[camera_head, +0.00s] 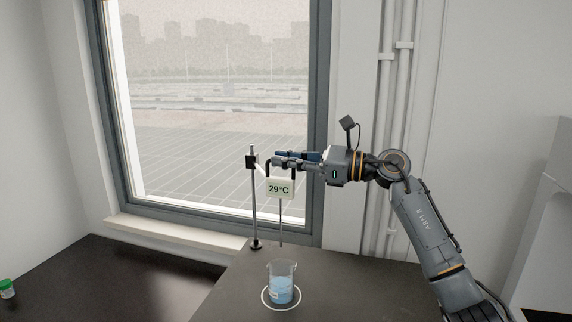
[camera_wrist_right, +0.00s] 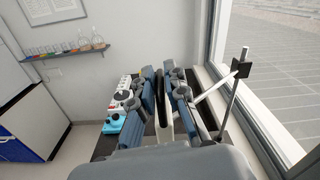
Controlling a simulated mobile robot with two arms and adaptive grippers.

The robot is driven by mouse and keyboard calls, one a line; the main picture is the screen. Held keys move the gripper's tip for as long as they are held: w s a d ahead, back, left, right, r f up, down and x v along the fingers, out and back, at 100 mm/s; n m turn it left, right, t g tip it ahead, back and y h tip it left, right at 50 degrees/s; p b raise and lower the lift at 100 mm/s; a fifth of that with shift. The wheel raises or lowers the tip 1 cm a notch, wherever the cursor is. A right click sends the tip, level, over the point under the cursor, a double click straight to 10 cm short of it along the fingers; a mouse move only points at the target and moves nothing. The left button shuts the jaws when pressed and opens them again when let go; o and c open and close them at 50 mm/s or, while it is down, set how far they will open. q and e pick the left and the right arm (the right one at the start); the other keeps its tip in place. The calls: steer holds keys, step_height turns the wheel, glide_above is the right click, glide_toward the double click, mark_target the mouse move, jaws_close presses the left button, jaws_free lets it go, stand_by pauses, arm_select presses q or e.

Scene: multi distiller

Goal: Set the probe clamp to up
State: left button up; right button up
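The probe clamp (camera_head: 252,161) is a small black block near the top of a thin upright metal stand. In the right wrist view the clamp (camera_wrist_right: 242,68) is at the right, with a pale arm reaching from it toward my fingers. The white probe box (camera_head: 279,187) reads 29°C and has a black handle. Its thin rod (camera_head: 281,222) hangs down, the tip above a glass beaker (camera_head: 282,284) of blue liquid. My right gripper (camera_head: 283,159) is at the handle. Its blue-padded fingers (camera_wrist_right: 167,100) appear shut on the dark handle. My left gripper is out of view.
The stand rises from a dark bench (camera_head: 330,285) beside a large window (camera_head: 215,100). A green-capped jar (camera_head: 6,289) is at the far left. The right wrist view shows a shelf of coloured glassware (camera_wrist_right: 70,50). The bench right of the beaker is clear.

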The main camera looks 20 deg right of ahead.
steer(key=shift+o, duration=1.3)
steer(key=shift+r, duration=0.15)
steer(key=shift+d+f, duration=0.1)
steer(key=shift+f, duration=0.1)
steer(key=v, duration=1.1)
steer(key=shift+s+d, duration=0.25)
steer(key=shift+d, duration=0.1)
steer(key=shift+r, duration=0.1)
